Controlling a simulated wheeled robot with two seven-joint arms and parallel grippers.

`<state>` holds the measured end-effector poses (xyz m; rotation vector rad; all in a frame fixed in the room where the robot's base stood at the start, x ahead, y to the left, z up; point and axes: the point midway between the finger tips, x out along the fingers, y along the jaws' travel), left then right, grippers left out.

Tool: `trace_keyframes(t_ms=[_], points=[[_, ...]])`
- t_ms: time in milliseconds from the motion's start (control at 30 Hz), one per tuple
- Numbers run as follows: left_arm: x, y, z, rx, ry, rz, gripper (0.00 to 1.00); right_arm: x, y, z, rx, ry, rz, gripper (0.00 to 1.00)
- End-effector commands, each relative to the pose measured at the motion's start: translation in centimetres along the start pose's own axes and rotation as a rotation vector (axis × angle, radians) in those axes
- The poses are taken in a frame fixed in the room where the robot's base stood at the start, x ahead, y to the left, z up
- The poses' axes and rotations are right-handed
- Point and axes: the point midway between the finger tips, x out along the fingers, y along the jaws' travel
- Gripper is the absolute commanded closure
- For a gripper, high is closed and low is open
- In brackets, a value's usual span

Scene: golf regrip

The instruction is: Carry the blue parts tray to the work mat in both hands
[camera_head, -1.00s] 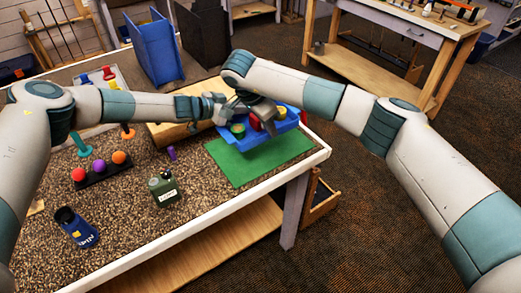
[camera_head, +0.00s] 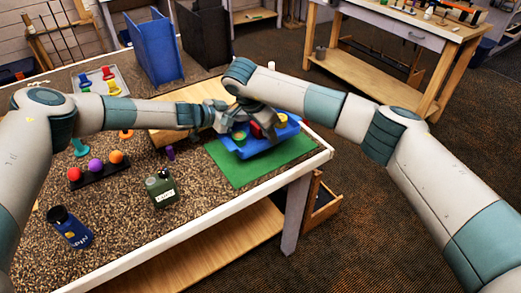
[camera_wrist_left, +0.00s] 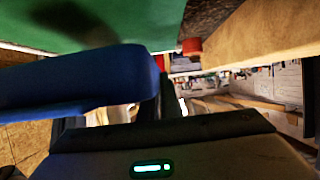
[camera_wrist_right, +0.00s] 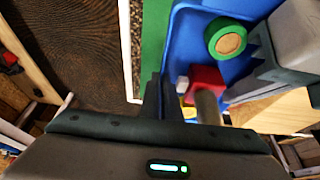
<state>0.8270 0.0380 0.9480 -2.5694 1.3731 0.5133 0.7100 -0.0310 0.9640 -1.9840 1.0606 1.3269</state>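The blue parts tray (camera_head: 262,147) is over the green work mat (camera_head: 223,172), with red, yellow and green items in it. My left gripper (camera_head: 226,120) is at its left end; the left wrist view shows the tray's blue wall (camera_wrist_left: 75,82) at the fingers, with the mat (camera_wrist_left: 110,20) beyond and a dark shadow on it. My right gripper (camera_head: 266,122) is at the tray's far side; the right wrist view shows the fingers at the tray wall (camera_wrist_right: 178,45). Both look shut on the tray. A gap to the mat seems to show. The fingertips are mostly hidden in the head view.
A wooden block (camera_head: 172,133) lies left of the tray. Blue (camera_head: 155,50) and black (camera_head: 203,38) bins stand behind. The mat's near part is bare.

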Motion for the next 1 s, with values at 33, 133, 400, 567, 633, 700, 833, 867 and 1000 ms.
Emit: trace_keyframes(t_ms=[33, 133, 400, 567, 633, 700, 833, 867, 1000], points=[[0.0, -0.5, 0.2, 0.001, 0.000, -0.010, 1.00, 0.4, 0.1, 0.2, -0.001, 0.000, 0.005, 1.00], [0.0, -0.5, 0.3, 0.001, 0.000, -0.010, 1.00, 0.5, 0.1, 0.2, -0.001, 0.000, 0.005, 1.00], [-0.1, -0.5, 0.2, 0.000, 0.000, -0.010, 1.00, 0.4, 0.1, 0.1, -0.001, 0.000, 0.005, 1.00], [0.0, -0.5, 0.3, 0.000, 0.000, -0.010, 1.00, 0.5, 0.1, 0.2, -0.001, 0.000, 0.006, 1.00], [0.0, -0.5, 0.5, 0.000, 0.000, -0.010, 1.00, 0.6, 0.1, 0.2, -0.001, 0.000, 0.006, 1.00], [0.1, -0.5, 0.6, 0.000, 0.000, -0.010, 1.00, 0.8, 0.1, 0.3, -0.001, 0.000, 0.006, 1.00], [0.3, -0.5, 1.0, 0.000, 0.000, -0.010, 1.00, 1.2, 0.1, 0.5, -0.001, 0.000, 0.006, 1.00], [0.3, -0.5, 1.1, 0.000, 0.000, -0.010, 1.00, 1.3, 0.1, 0.5, -0.001, 0.000, 0.006, 1.00], [0.6, -0.5, 1.7, 0.000, 0.000, -0.010, 1.00, 1.9, 0.2, 0.8, -0.001, 0.000, 0.006, 1.00]])
